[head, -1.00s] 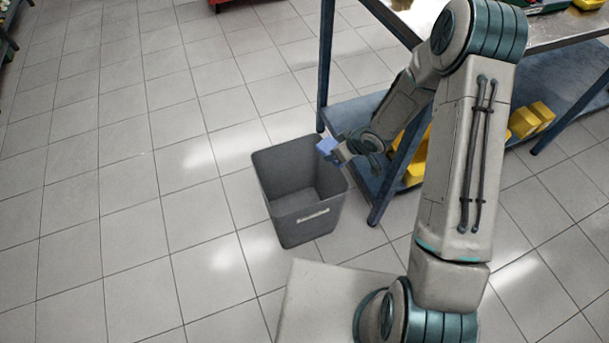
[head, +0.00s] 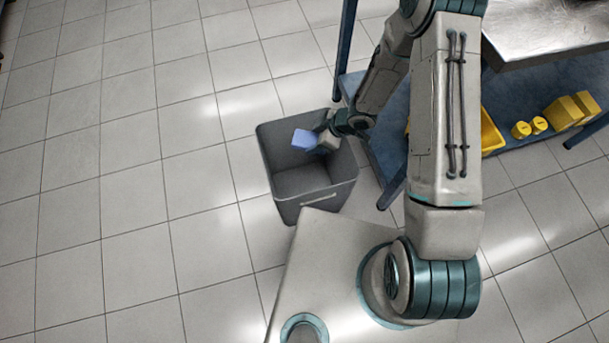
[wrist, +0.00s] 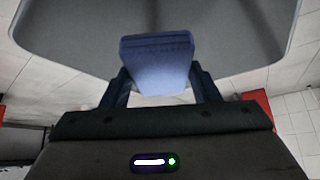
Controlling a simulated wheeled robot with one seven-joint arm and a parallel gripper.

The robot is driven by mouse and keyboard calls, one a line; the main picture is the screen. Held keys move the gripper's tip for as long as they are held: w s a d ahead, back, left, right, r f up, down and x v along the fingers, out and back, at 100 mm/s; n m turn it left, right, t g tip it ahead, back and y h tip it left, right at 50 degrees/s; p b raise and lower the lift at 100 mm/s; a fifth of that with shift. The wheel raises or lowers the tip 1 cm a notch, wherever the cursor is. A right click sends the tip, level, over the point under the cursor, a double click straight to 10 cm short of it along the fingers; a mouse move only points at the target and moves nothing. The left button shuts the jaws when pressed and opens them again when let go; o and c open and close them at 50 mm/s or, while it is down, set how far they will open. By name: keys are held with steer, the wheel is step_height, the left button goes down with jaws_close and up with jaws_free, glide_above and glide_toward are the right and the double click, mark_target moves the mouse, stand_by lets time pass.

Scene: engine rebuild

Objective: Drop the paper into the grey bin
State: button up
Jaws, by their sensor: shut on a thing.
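The paper is a small light-blue piece (head: 304,139), and my gripper (head: 314,142) is shut on it. In the wrist view the blue paper (wrist: 160,68) sits between the two dark fingers of my gripper (wrist: 160,85). The grey bin (head: 302,183) is an open, empty-looking box on the floor. In the head view the paper and my gripper appear over the bin's opening, near its upper right part. The bin also shows behind the paper in the wrist view (wrist: 240,38). The exact height of the paper above the rim cannot be told.
A blue-framed workbench (head: 520,120) stands right of the bin, with a leg close to the bin. Its lower shelf holds a yellow tray (head: 490,132) and yellow parts (head: 565,112). The tiled floor (head: 120,190) to the left is clear.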

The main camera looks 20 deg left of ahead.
steer(key=shift+f+b, duration=0.85)
steer(key=shift+f, duration=0.35)
steer(key=o, duration=1)
steer(key=shift+o, duration=0.2)
steer(key=p+v, duration=0.6)
steer(key=v, duration=0.8)
steer(key=shift+a, duration=0.1)
